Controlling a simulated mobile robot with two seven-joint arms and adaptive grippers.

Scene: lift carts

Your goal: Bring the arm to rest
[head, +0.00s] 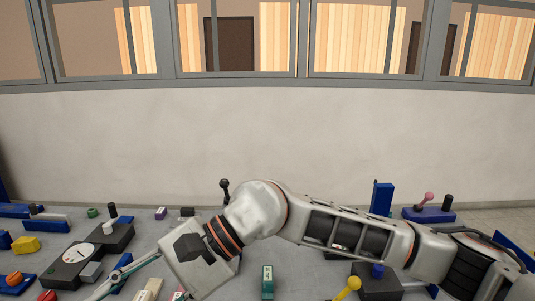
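My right arm (345,225) comes in from the right and stretches across the front of the worktop to the left. Its wrist bends down toward the lower left. The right gripper (124,276) shows at the lower left, with a thin grey-green finger pointing down and left past the picture's bottom edge. Its fingertips are not clearly seen, and I cannot tell whether it is open or holds anything. My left arm and gripper are not in view.
The grey worktop (195,222) is crowded. A dark device with a round dial (80,253), a yellow block (25,244), a green block (267,281), a yellow-knobbed lever (348,287) and a blue base with a pink-knobbed lever (428,213) stand around the arm. A plain wall (270,135) rises behind.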

